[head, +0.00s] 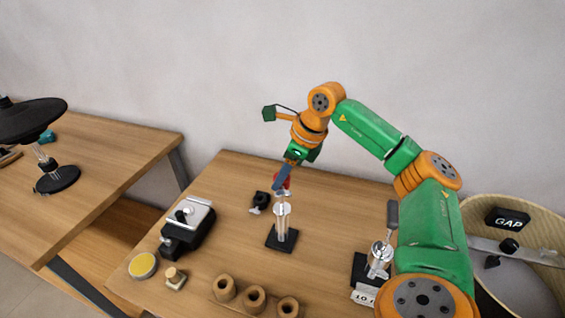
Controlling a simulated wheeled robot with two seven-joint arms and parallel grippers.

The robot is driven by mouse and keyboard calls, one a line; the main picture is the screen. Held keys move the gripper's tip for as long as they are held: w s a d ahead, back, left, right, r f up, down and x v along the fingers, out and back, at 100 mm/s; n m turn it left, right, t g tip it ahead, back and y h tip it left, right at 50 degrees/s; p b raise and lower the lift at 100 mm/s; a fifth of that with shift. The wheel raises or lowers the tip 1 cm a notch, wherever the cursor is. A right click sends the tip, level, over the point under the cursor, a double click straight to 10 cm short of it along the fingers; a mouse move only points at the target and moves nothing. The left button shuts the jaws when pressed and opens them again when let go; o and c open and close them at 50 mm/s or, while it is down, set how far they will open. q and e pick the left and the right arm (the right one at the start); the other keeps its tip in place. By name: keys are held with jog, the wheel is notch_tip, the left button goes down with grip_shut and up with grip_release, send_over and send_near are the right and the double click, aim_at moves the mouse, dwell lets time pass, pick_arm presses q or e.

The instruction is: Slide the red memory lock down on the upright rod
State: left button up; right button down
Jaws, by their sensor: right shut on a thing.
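My right gripper (283,182) reaches down from above, over the table, and is shut on the small red memory lock (286,183). The gripper fingers hide much of the lock. An upright rod (281,220) stands on a black square base (279,241) directly below. The lock is at the top end of the pale upright piece; I cannot tell whether it encircles the rod. My left gripper is not in view.

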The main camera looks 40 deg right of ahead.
aim_at(283, 207)
jog(key=shift+f+b, duration=3)
jog(key=shift+f, duration=1)
jog(key=shift+c, duration=1.4)
grip_release()
jog(key=shift+d, duration=0.1)
jog(key=v, duration=0.7)
